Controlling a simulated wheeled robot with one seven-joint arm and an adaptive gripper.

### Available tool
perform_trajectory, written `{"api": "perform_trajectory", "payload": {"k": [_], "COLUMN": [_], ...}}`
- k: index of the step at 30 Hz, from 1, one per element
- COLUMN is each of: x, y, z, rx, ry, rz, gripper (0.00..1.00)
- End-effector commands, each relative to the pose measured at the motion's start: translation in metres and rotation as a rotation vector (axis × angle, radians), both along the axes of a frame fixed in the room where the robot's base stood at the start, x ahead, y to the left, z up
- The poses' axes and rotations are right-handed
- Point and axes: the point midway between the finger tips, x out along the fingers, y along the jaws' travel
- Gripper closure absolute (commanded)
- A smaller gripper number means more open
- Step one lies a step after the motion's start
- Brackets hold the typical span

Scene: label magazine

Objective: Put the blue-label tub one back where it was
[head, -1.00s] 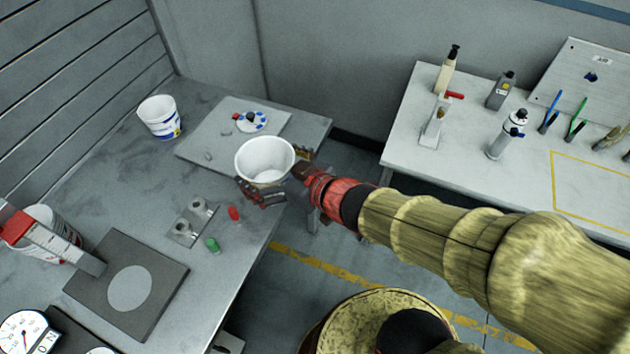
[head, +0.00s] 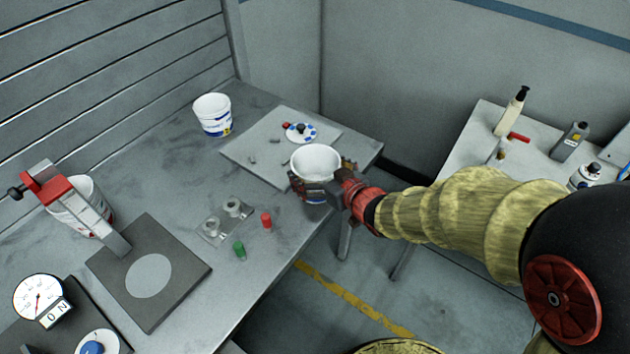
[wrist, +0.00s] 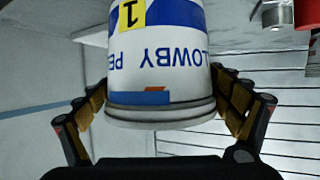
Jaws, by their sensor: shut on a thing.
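A white tub (head: 316,163) is held upright by my gripper (head: 322,188) over the right front edge of the grey bench. Its open mouth faces up and looks empty. In the wrist view the tub (wrist: 160,65) shows a blue-and-white label, inverted, with a yellow tag reading 1. The gripper's fingers are closed around its sides. A second white tub (head: 212,116) with a blue label and a yellow mark stands on the bench at the back left. Its tag cannot be read.
A grey board (head: 256,148) with a blue-spotted disc (head: 300,132) lies just behind the held tub. A metal two-post fixture (head: 225,220), red piece (head: 266,220) and green piece (head: 239,250) are nearer. A red-topped clamp (head: 75,200), another tub and a dark pad (head: 190,270) are left.

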Motion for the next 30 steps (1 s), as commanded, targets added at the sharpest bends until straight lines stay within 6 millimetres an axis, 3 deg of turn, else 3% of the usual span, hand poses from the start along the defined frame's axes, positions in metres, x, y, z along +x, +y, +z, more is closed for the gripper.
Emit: {"api": "perform_trajectory", "payload": {"k": [8, 14, 27, 28, 30], "x": [0.013, 0.014, 0.014, 0.014, 0.014], "y": [0.002, 0.002, 0.002, 0.002, 0.002], "z": [-0.016, -0.045, -0.05, -0.049, -0.049], "rx": [0.001, 0.002, 0.0, 0.0, 0.0], "ry": [-0.001, 0.0, -0.002, -0.002, -0.001], "rz": [0.001, 0.001, 0.0, 0.0, 0.0], "gripper": [0.31, 0.31, 0.31, 0.07, 0.03]}}
